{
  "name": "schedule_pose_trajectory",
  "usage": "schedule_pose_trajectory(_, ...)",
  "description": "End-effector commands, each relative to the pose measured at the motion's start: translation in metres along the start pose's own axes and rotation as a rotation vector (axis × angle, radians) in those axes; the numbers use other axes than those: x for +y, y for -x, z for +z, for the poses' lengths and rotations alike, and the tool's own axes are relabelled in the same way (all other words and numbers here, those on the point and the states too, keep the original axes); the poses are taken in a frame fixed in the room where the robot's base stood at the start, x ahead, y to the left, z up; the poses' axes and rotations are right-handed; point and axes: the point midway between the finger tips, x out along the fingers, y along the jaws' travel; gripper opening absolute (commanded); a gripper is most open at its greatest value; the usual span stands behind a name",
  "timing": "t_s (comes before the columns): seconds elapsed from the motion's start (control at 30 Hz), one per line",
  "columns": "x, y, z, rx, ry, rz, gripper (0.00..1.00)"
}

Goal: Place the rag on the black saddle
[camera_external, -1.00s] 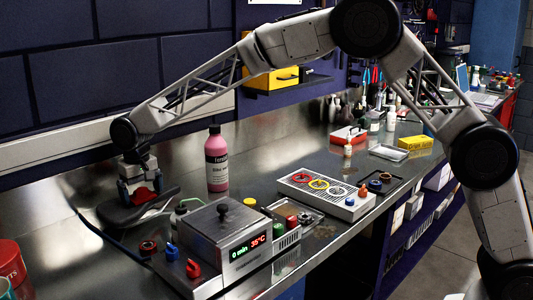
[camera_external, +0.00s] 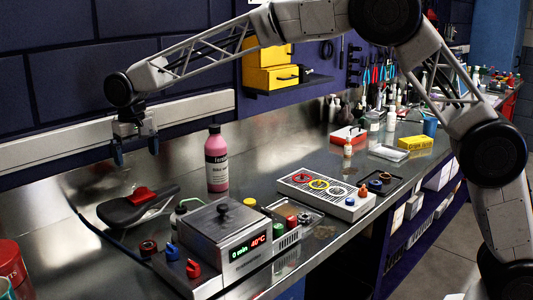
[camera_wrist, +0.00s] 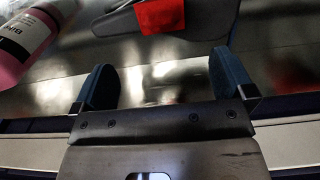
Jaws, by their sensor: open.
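The red rag (camera_external: 141,195) lies on top of the black saddle (camera_external: 119,213), toward its wider back part. The saddle rests at the left of the metal bench. In the wrist view the rag (camera_wrist: 160,15) shows as a red patch at the top, on the dark saddle (camera_wrist: 208,22). My gripper (camera_external: 134,155) hangs above and behind the saddle, apart from the rag. Its blue fingers (camera_wrist: 160,85) are spread wide with nothing between them.
A pink bottle (camera_external: 216,160) stands right of the saddle; it also shows in the wrist view (camera_wrist: 22,45). A metal box with a display (camera_external: 222,230) and a tray with rings (camera_external: 325,190) stand farther right. A red container (camera_external: 12,265) is at the lower left. The wall is close behind.

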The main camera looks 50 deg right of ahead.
Motion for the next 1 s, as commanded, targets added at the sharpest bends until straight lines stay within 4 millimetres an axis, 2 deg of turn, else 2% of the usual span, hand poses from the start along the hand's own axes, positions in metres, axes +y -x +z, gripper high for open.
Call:
schedule_pose_trajectory(0.2, 0.0001, 0.0093, 0.0000, 0.000, 0.000, 0.000, 1.00)
schedule_pose_trajectory(1.0, 0.0001, 0.0091, 0.0001, 0.000, 0.000, 0.000, 1.00)
